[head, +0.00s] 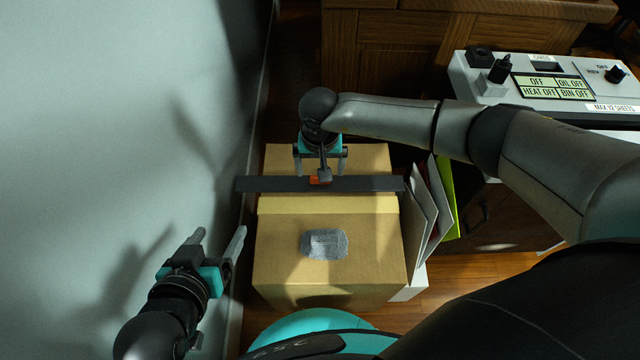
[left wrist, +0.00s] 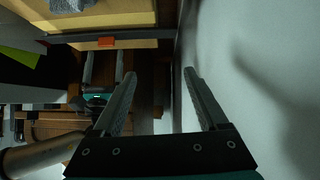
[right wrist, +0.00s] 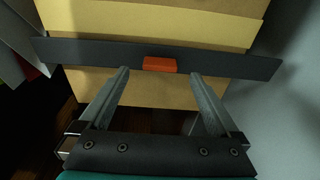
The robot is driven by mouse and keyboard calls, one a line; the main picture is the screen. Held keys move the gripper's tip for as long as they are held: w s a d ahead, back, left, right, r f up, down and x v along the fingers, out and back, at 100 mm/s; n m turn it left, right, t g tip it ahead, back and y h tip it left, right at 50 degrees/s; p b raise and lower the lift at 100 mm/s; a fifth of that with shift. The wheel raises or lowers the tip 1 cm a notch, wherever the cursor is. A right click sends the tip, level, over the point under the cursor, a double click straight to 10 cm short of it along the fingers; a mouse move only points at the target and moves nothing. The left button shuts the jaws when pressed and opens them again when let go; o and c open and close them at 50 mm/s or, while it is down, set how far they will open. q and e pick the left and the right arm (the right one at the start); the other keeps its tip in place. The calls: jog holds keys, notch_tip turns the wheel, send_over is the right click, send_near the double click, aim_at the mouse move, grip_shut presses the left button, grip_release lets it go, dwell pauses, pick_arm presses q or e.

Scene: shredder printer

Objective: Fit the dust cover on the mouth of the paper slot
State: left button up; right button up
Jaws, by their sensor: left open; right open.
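The dust cover looks to be a long dark strip (head: 375,184) with an orange tab (head: 314,181), lying across a cardboard box (head: 270,270). My right gripper (head: 320,168) is open above the box, its fingers pointing at the strip. In the right wrist view the strip (right wrist: 90,52) runs across just beyond the fingertips (right wrist: 159,76), with the orange tab (right wrist: 160,64) between them, not gripped. My left gripper (head: 217,238) is open and empty near the wall, left of the box. The machine (head: 465,75) is at upper right; its paper slot is not clearly visible, partly behind my right arm.
A grey fuzzy patch or cloth (head: 324,243) lies on the box. Upright folders (head: 444,195) stand right of the box. The pale wall (head: 120,120) is close on the left. A wooden cabinet (head: 400,45) stands at the back. The machine top has knobs (head: 499,71) and labels.

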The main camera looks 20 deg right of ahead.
jog(key=shift+w+f+b, duration=0.1)
jog(key=shift+f+b, duration=0.6)
jog(key=shift+f, duration=0.45)
pick_arm(q)
jog(key=shift+w+d+r+t+h+b, duration=0.1)
jog(key=shift+d+r+t+h, duration=0.2)
jog(key=shift+d+t, duration=0.35)
jog(key=shift+w+d+r+t+h+b, duration=0.15)
jog(key=shift+d+r+t+h, duration=0.15)
jog(key=shift+d+t, duration=0.3)
jog(key=shift+w+d+r+t+h+b, duration=0.1)
jog(key=shift+d+r+t+h, duration=0.1)
jog(key=shift+d+t+h, duration=0.3)
pick_arm(e)
jog(key=shift+f, duration=0.5)
jog(key=shift+w, duration=0.1)
jog(key=c, duration=1.5)
pick_arm(q)
jog(key=shift+f, duration=0.1)
pick_arm(e)
jog(key=shift+r, duration=0.25)
jog(key=shift+c, duration=0.2)
